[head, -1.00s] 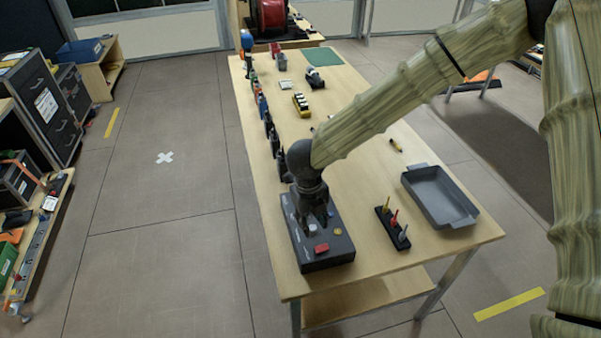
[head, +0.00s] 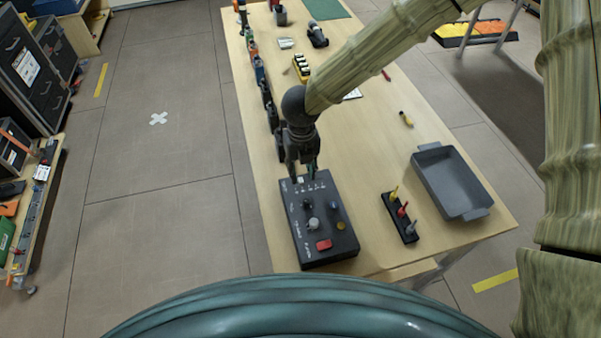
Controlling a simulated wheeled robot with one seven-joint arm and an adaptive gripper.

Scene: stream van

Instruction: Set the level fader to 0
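A black control box (head: 343,252) lies on the near end of the wooden table. Its top carries a red button (head: 324,245), a grey knob (head: 313,224), a yellow button (head: 341,226), a dark knob (head: 308,204) and a blue-grey control (head: 333,206). A row of small white marks and a small pale piece (head: 300,180) lie at its far end. I cannot tell for sure which of these is the level fader. My gripper (head: 303,175) points down over the far end of the box, its fingertips apart. The fingers partly hide that end; contact is unclear.
A black stand (head: 413,236) with yellow, red and grey pegs and a grey tray (head: 450,213) stand right of the box. Several tools line the table's left edge (head: 262,85). The table middle is mostly clear.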

